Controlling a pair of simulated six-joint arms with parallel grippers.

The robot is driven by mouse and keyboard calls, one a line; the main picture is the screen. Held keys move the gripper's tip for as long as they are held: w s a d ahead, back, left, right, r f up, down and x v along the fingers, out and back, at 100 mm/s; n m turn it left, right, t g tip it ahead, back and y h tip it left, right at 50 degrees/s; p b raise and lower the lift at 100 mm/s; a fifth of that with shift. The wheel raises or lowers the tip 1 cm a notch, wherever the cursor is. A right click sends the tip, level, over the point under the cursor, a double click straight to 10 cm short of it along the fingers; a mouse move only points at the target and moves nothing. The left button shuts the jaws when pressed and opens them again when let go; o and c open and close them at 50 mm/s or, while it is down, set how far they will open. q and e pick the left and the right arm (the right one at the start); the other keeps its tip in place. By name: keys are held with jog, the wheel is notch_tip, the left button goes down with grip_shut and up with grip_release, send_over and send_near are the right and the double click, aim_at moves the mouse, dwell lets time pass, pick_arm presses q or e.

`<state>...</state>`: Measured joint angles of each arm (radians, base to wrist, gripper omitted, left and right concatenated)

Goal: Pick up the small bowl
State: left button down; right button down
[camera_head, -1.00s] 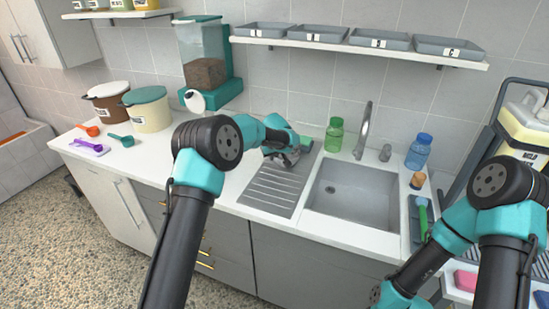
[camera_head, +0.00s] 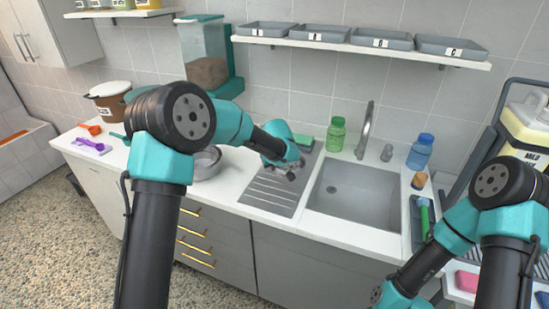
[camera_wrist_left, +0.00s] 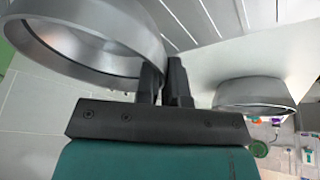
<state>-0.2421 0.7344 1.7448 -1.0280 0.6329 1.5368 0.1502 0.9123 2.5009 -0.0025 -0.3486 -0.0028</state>
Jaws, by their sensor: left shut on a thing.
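A metal bowl (camera_wrist_left: 110,68) fills the upper left of the left wrist view, tilted, with its rim at the fingers. My left gripper (camera_wrist_left: 164,82) is shut on that rim. In the head view my left gripper (camera_head: 290,172) is over the ribbed draining board, and the held bowl is hard to make out there. A second metal bowl (camera_wrist_left: 256,92) stands apart at the right of the wrist view. In the head view a metal bowl (camera_head: 206,163) stands on the counter, partly hidden by my left arm. My right gripper is out of view.
The sink (camera_head: 352,200) lies right of the draining board (camera_head: 268,192). A shelf with grey trays (camera_head: 384,43) hangs above.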

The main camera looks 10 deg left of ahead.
pick_arm(q)
jog(key=s, duration=0.2)
jog(key=s+d, duration=0.1)
jog(key=s, duration=0.2)
jog(key=shift+r, duration=0.2)
jog(key=shift+w, duration=0.1)
jog(key=s+a+r+n, duration=0.2)
jog(key=s+a, duration=0.3)
jog(key=a, duration=0.8)
jog(key=s+a+r+n+y, duration=0.1)
jog(key=s+a+r, duration=0.4)
jog(key=a, duration=0.8)
jog(key=shift+s+a+r+n+g, duration=0.2)
jog(key=shift+a+n+g, duration=0.1)
jog(key=shift+n, duration=0.1)
jog(key=w+a+f, duration=0.1)
jog(key=w+a, duration=0.8)
jog(key=w, duration=0.3)
jog(key=shift+w+f, duration=0.25)
jog(key=shift+w, duration=0.1)
jog(key=shift+w, duration=0.1)
